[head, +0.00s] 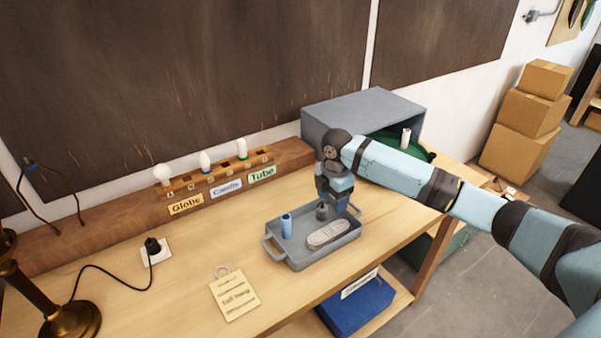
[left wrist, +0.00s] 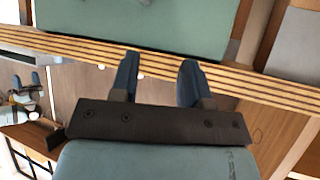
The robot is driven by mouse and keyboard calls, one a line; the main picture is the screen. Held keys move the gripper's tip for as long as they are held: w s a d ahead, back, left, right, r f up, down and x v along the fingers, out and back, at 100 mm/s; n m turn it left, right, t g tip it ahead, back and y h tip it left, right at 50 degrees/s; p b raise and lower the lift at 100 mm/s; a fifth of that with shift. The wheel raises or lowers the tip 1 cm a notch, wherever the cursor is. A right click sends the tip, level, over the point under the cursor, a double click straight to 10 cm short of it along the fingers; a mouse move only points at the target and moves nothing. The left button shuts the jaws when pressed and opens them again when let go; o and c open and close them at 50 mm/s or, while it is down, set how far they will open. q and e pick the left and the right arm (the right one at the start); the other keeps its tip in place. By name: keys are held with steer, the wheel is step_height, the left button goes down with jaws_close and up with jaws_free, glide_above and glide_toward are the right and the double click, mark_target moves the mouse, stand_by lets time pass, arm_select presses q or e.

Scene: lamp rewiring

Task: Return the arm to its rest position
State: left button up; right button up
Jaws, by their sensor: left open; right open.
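My right arm reaches in from the right in the head view. Its gripper (head: 337,200) hangs pointing down over the back of the grey tray (head: 297,265). It is open, with a dark grey knobbed piece (head: 322,211) close by its fingers; I cannot tell whether they touch. The tray also holds a blue cylinder (head: 286,226) and a pale oval piece (head: 327,234). My left gripper (left wrist: 158,78) shows only in the left wrist view. Its two blue fingers are apart with nothing between them, near a striped layered wood edge (left wrist: 270,88).
A rack with a globe bulb (head: 162,174) and other bulbs stands at the back. A grey open box (head: 345,108) stands behind my right arm. A brass lamp base (head: 72,320), a plugged-in socket (head: 156,250) and a paper tag (head: 234,294) are on the bench. Cardboard boxes (head: 525,115) stand right.

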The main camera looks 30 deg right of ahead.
steer(key=shift+m+t+y, duration=0.3)
steer(key=shift+m+y, duration=0.1)
steer(key=shift+m, duration=0.4)
steer(key=s+a+f, duration=0.2)
steer(key=a, duration=0.1)
steer(key=s+a+f, duration=0.2)
steer(key=a, duration=0.1)
steer(key=s+a+f, duration=0.2)
steer(key=s+a, duration=0.1)
steer(key=shift+s+a+f, duration=0.1)
steer(key=shift+a+f, duration=0.1)
steer(key=shift+a, duration=0.15)
steer(key=s+a+f+m+t+y, duration=0.15)
steer(key=s+a+m, duration=0.25)
steer(key=s+a, duration=0.4)
steer(key=s+d+r+m+t+h, duration=0.1)
steer(key=s+d+m, duration=0.1)
steer(key=s+m, duration=0.5)
steer(key=s+d+r+m+t+h, duration=0.15)
steer(key=s+m, duration=0.25)
steer(key=s, duration=0.7)
steer(key=w+a+f+t+y, duration=0.1)
steer(key=w+a+f+t, duration=0.2)
steer(key=f, duration=0.3)
steer(key=w+a+f+t+y, duration=0.2)
steer(key=w+f+t, duration=0.1)
steer(key=f, duration=0.3)
steer(key=shift+a+f+n+p, duration=0.3)
steer(key=shift+a+n, duration=0.1)
